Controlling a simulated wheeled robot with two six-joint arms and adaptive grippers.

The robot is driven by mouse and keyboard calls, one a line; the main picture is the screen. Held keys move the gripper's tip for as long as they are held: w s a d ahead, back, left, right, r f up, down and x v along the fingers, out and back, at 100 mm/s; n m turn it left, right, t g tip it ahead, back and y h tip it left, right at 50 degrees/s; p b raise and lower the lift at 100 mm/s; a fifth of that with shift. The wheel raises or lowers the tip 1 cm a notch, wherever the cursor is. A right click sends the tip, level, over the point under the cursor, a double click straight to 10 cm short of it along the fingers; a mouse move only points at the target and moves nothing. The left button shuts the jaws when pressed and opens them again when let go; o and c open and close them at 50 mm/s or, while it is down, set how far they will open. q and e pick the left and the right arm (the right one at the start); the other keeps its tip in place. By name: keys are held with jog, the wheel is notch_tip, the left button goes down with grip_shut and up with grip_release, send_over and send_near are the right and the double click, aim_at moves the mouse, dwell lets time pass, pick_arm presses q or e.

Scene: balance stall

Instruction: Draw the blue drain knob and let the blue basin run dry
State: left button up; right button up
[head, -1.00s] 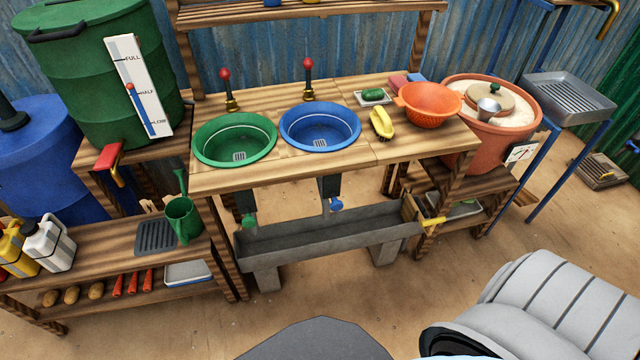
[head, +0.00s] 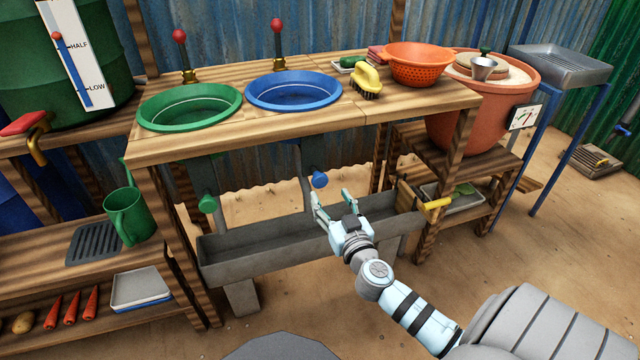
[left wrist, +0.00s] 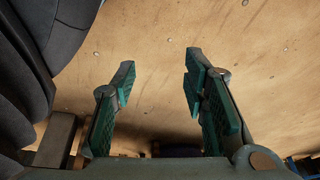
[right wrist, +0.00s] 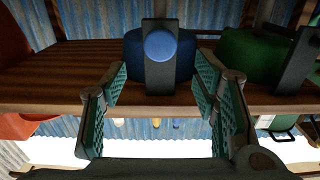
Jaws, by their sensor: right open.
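The blue basin (head: 295,86) sits in the wooden counter, right of the green basin (head: 188,101); its water level cannot be told. The blue drain knob (head: 319,179) hangs below it, on the drain fitting above the grey trough (head: 222,251). My right gripper (head: 331,198) is open and empty, just below and in front of the blue knob, not touching it. In the right wrist view the blue knob (right wrist: 160,45) shows beyond the gap between the open fingers (right wrist: 160,88). My left gripper (left wrist: 160,75) is open and empty over bare ground, outside the head view.
A green drain knob (head: 207,204) hangs to the left. A yellow-handled tap (head: 436,204) sits at the trough's right end. The counter's front edge (head: 300,135) overhangs the knobs.

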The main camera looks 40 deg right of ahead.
aim_at(321, 181)
jog(key=x, duration=0.8)
jog(key=shift+w+d+f+b, duration=0.1)
jog(key=shift+w+b, duration=0.2)
